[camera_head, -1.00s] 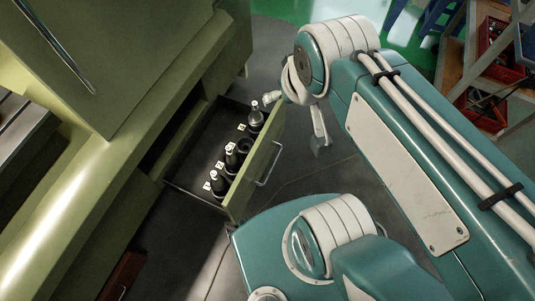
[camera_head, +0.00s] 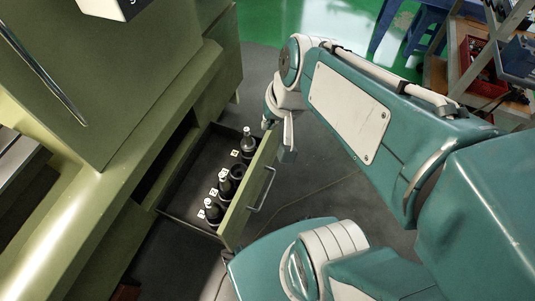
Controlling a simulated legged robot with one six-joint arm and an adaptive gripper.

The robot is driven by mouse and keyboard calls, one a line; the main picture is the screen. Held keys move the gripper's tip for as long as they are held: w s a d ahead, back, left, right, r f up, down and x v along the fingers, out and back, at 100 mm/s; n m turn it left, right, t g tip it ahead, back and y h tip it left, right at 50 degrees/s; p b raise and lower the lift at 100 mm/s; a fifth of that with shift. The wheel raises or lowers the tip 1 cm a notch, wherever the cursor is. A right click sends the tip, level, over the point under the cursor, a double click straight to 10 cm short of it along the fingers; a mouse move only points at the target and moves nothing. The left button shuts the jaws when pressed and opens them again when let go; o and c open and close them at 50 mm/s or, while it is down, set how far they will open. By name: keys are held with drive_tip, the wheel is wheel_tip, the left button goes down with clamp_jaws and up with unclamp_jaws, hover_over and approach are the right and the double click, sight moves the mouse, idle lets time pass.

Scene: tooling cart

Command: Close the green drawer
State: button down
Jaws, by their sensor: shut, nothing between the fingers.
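The green drawer (camera_head: 251,192) stands pulled out of the green cabinet (camera_head: 77,186), with its front panel and metal handle (camera_head: 263,190) facing right. Several dark tool holders (camera_head: 225,186) with small white labels stand in a row inside it. My gripper (camera_head: 268,119) is small and partly hidden at the end of my teal and white arm. It is shut and empty, close to the far upper corner of the drawer front. I cannot tell whether it touches the panel. The handle is free of my gripper.
Dark floor (camera_head: 315,185) lies open to the right of the drawer. A shelf rack (camera_head: 457,55) with a red bin (camera_head: 482,67) and a blue stool (camera_head: 410,30) stand at the upper right. A white box (camera_head: 107,8) sits at the top left.

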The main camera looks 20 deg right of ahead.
drive_tip(key=w+d+f+m+y, duration=0.2)
drive_tip(key=w+d+f+m, duration=0.15)
drive_tip(key=f+m, duration=0.3)
drive_tip(key=w+d+f+m+y, duration=0.3)
drive_tip(key=w+f+m, duration=0.25)
drive_tip(key=f, duration=0.25)
drive_tip(key=m+t, duration=0.3)
drive_tip(key=m, duration=0.9)
approach(264, 150)
drive_tip(key=s+d+r, duration=0.2)
drive_tip(key=s+d, duration=0.2)
drive_tip(key=d, duration=0.1)
drive_tip(key=x, duration=0.4)
drive_tip(key=r+x, duration=0.1)
drive_tip(key=x, duration=0.3)
drive_tip(key=a+x, duration=0.1)
drive_tip(key=x, duration=0.3)
drive_tip(key=shift+w+a, duration=0.15)
drive_tip(key=shift+w, duration=0.35)
drive_tip(key=shift+w+a+r, duration=0.1)
drive_tip(key=shift+w+a, duration=0.25)
drive_tip(key=shift+a, duration=0.05)
drive_tip(key=w+a, duration=2.1)
